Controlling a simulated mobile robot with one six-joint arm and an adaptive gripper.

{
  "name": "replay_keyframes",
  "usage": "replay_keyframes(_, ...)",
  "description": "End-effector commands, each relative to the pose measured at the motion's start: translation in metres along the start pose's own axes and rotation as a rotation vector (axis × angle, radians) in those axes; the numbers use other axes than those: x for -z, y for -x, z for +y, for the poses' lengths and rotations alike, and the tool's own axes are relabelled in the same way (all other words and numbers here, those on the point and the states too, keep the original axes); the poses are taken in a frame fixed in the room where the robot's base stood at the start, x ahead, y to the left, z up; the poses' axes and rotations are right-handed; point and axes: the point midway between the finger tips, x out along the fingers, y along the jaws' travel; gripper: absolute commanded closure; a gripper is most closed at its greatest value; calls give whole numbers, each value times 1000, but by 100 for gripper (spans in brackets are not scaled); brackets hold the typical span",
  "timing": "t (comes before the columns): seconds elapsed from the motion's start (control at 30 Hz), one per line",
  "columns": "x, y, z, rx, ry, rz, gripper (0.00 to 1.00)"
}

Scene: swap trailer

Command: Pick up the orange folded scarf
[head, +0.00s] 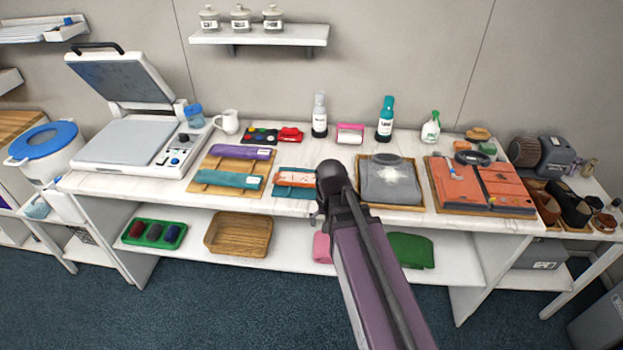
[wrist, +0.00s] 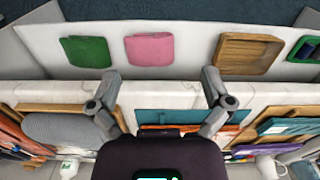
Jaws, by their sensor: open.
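An orange folded cloth, seemingly the scarf (head: 297,176), lies on the white counter with a small white label, beside and partly against a teal folded cloth (head: 292,191). In the wrist view the orange cloth (wrist: 162,127) shows as a thin strip beyond the teal one (wrist: 180,115), partly hidden by my wrist. My gripper (wrist: 160,78) is open and empty, its fingers spread above the counter's front edge, on the shelf side of the cloths.
A board with purple (head: 240,152) and teal cloths lies to the left. A tray with a grey shirt (head: 390,182) and a board with orange items (head: 462,188) lie to the right. Bottles stand behind. The lower shelf holds pink (wrist: 150,49) and green (wrist: 86,51) cloths and a wooden tray (wrist: 248,54).

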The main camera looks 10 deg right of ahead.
Motion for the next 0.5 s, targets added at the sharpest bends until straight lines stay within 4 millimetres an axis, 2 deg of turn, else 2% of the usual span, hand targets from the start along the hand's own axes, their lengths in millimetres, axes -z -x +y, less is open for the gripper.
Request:
replay_keyframes(0.03, 16, 8, -4, 0, -59, 0, 0)
replay_keyframes(0.5, 126, 51, -32, 0, -783, 0, 0)
